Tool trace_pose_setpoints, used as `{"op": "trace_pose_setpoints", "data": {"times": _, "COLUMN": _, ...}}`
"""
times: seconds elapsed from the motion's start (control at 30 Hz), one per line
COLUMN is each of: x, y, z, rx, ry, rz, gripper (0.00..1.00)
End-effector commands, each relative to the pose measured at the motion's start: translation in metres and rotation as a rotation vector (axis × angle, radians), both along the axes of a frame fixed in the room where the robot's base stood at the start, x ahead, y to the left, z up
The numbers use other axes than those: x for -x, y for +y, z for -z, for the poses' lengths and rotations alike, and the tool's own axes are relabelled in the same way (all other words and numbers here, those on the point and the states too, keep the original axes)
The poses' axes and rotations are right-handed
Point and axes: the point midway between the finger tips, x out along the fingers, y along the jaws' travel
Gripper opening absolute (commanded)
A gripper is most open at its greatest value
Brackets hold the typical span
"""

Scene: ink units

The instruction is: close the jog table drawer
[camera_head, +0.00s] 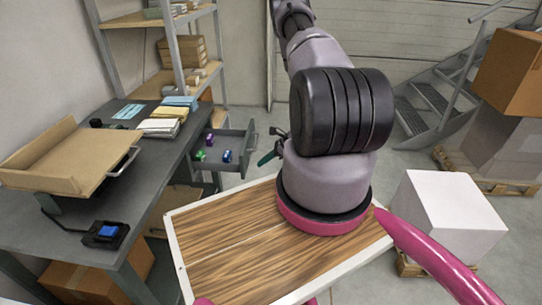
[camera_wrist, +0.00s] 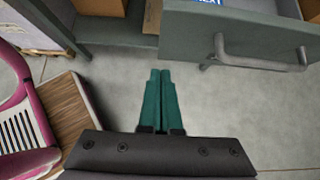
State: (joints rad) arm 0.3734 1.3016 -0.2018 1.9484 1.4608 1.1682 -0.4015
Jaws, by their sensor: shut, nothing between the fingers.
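The grey jog table (camera_head: 150,185) fills the left of the head view. Its drawer (camera_head: 218,167) stands open, pulled out to the right, with small purple, green and blue things inside. In the wrist view the grey drawer front (camera_wrist: 235,25) crosses the upper right, with its metal bar handle (camera_wrist: 262,63). My gripper (camera_head: 268,158) has green fingers and is just right of the drawer in the head view. In the wrist view my gripper (camera_wrist: 160,72) is shut and empty, left of the handle and apart from it.
A tilted cardboard tray (camera_head: 60,155), a small black device (camera_head: 106,233) and stacked paper packs (camera_head: 160,127) are on the table. A shelf rack (camera_head: 172,50) stands behind. A white box (camera_head: 445,210) stands right. Clear floor lies beyond the drawer.

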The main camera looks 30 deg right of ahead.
Motion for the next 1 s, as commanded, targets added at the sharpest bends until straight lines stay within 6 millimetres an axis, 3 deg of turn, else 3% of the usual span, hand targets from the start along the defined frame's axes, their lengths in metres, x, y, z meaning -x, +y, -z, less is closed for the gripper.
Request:
{"op": "trace_pose_setpoints", "data": {"times": 0.07, "x": -0.006, "y": 0.011, "z": 0.013, "rx": -0.001, "ry": 0.001, "rz": -0.004, "gripper": 0.00}}
{"op": "trace_pose_setpoints", "data": {"times": 0.3, "x": -0.025, "y": 0.037, "z": 0.012, "rx": 0.001, "ry": -0.001, "rz": -0.003, "gripper": 0.00}}
{"op": "trace_pose_setpoints", "data": {"times": 1.0, "x": -0.035, "y": 0.053, "z": 0.011, "rx": 0.000, "ry": -0.002, "rz": -0.004, "gripper": 0.00}}
